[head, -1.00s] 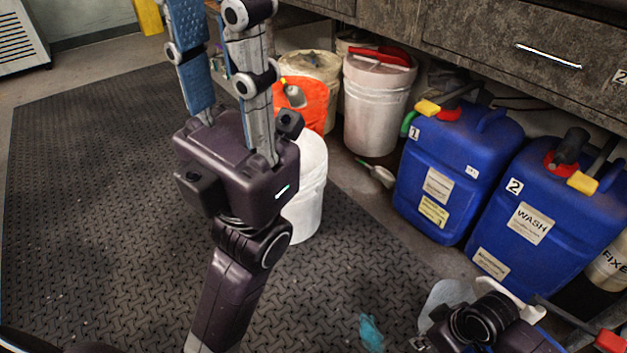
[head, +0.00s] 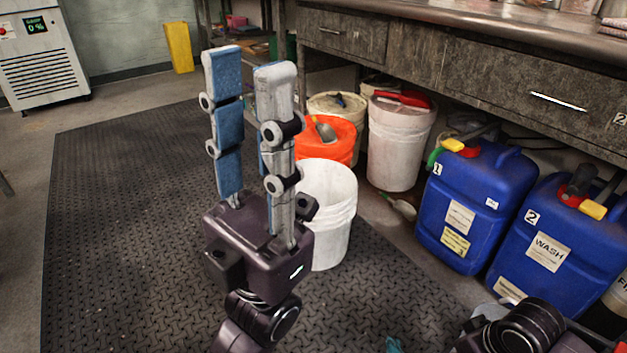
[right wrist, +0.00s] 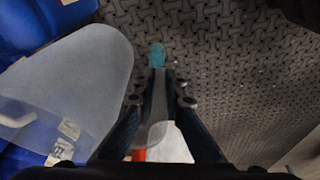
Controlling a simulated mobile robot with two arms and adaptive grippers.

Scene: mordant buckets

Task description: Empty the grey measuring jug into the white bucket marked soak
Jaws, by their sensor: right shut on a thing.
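An open white bucket (head: 335,215) stands on the mat behind my left gripper, which hides its left side. No soak mark is readable on it. My left gripper (head: 248,62) points up, its two blue-padded fingers apart and empty. My right gripper (right wrist: 158,85) has its fingers close together on a thin grey strip, seemingly part of the grey measuring jug. A large translucent grey shape (right wrist: 85,75), which looks like the jug's body, fills the left of the right wrist view. Its contents cannot be made out. In the head view only my right wrist shows, at the bottom right.
An orange bucket (head: 328,140) and a white bucket with a red item on top (head: 397,145) stand behind. Blue jerrycans (head: 475,205) line the right, under the bench (head: 470,60). A teal item (right wrist: 157,55) lies on the mat. The mat's left side is clear.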

